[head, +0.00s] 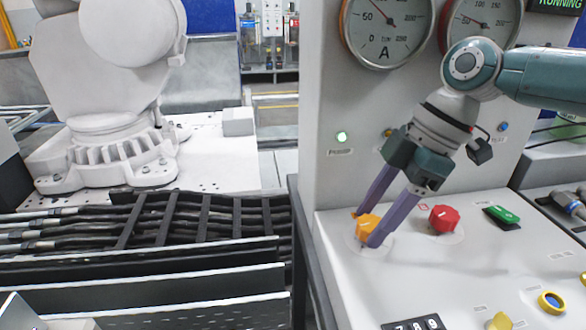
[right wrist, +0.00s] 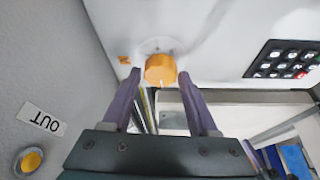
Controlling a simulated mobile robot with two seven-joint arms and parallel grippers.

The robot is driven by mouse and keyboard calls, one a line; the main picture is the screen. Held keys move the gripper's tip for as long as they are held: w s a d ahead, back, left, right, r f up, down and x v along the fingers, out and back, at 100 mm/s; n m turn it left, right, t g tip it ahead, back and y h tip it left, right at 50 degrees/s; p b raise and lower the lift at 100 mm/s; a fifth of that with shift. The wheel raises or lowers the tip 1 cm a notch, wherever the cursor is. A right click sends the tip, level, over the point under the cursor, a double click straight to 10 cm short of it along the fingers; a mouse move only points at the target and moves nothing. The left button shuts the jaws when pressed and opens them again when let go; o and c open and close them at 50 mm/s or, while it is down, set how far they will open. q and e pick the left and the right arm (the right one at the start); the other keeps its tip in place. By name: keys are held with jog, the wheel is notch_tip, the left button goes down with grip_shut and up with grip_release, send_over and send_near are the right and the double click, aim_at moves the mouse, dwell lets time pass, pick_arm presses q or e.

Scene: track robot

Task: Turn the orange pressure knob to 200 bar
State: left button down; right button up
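The orange knob (head: 367,225) sits on a round pale dial plate on the sloped white panel. It also shows in the right wrist view (right wrist: 161,69), with a small white mark on its lower edge. My right gripper (head: 366,229) is open, with its purple fingertips on either side of the knob. In the right wrist view (right wrist: 159,75) a narrow gap shows between each fingertip and the knob. Gauge A (head: 387,27) has its needle pointing up and left, a little past 50. A second gauge (head: 480,22) is partly hidden by my right arm. My left gripper is out of view.
A red knob (head: 444,217) stands close to the right of the orange one, with a green switch (head: 501,215) beyond. A keypad (head: 415,324) and yellow-ringed button (head: 551,302) lie nearer. A lit green lamp (head: 341,136) is on the upright panel. Black cable tracks (head: 190,222) fill the left.

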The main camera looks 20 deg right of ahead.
grip_shut()
dwell(0.3)
